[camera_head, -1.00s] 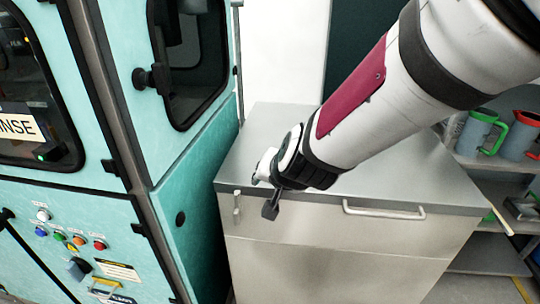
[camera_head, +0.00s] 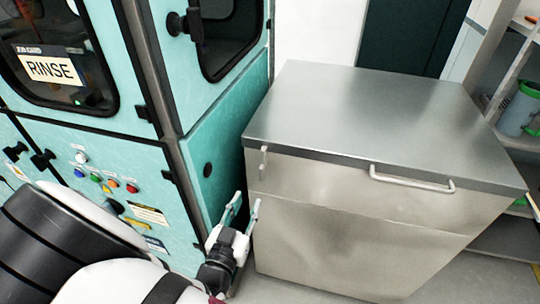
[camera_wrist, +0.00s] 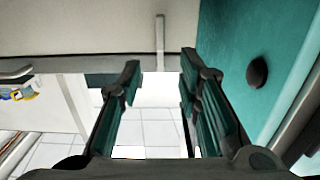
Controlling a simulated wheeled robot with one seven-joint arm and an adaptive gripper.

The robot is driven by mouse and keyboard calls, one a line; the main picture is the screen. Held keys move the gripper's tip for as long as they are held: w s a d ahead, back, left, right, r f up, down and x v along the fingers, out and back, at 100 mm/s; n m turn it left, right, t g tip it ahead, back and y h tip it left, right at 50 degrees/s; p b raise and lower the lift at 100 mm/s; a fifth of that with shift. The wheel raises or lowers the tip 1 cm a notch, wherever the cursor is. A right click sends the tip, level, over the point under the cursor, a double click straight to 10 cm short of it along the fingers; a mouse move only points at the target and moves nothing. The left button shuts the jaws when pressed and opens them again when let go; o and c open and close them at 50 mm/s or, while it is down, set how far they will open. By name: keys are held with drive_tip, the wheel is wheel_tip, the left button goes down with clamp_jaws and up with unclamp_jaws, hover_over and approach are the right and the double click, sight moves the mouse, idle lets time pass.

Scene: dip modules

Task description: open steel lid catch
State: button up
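The steel lid catch (camera_head: 264,162) is a small upright strip at the front left of the steel chest (camera_head: 340,245), just below the lid edge. The lid (camera_head: 360,110) lies flat and closed. My gripper (camera_head: 246,203) is open and empty, low beside the chest's front left corner, with its fingertips pointing up below the catch and apart from it. In the wrist view the catch (camera_wrist: 160,42) shows as a thin bar beyond and between the parted fingers of my gripper (camera_wrist: 160,62).
A teal rinse cabinet (camera_head: 215,130) stands close on the left, with a dark round knob and coloured buttons. A bar handle (camera_head: 412,180) sits on the chest front. The lid top is clear.

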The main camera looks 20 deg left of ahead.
sight(260, 173)
drive_tip(key=w+b, duration=0.6)
drive_tip(key=w, duration=0.6)
drive_tip(key=shift+w+f+b, duration=0.1)
drive_tip(key=shift+w+b, duration=0.1)
drive_tip(key=shift+b, duration=0.2)
drive_tip(key=shift+w, duration=0.5)
clamp_jaws()
